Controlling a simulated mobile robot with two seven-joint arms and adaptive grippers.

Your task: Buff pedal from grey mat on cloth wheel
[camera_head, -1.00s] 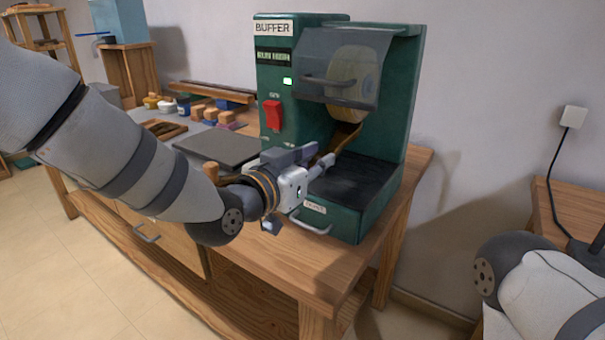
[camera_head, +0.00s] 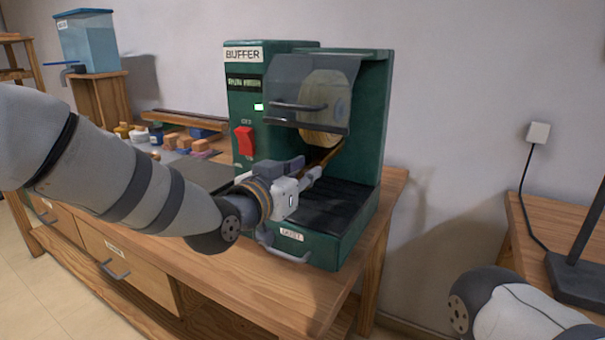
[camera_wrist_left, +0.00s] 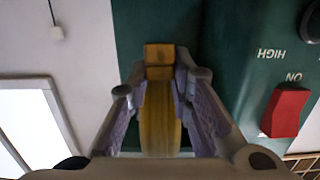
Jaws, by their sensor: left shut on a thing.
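My left gripper (camera_head: 314,174) is shut on the brass-coloured pedal (camera_head: 329,156), in front of the green buffer (camera_head: 365,150) and above its dark tray. In the left wrist view the pedal (camera_wrist_left: 160,118) lies lengthwise between the fingers (camera_wrist_left: 160,85), its far end pointing away from me. The pale cloth wheel (camera_head: 322,112) sits behind a clear shield, above the pedal's tip. Whether the tip touches the wheel I cannot tell. The grey mat (camera_head: 206,176) lies left of the buffer, partly hidden by my arm, with no pedal visible on it. My right gripper is out of view.
The red switch (camera_head: 244,141) and a lit green lamp (camera_head: 258,106) are on the buffer's front. The shield (camera_head: 312,80) hangs over the wheel. Small blocks and jars (camera_head: 172,141) stand on the bench at the back left.

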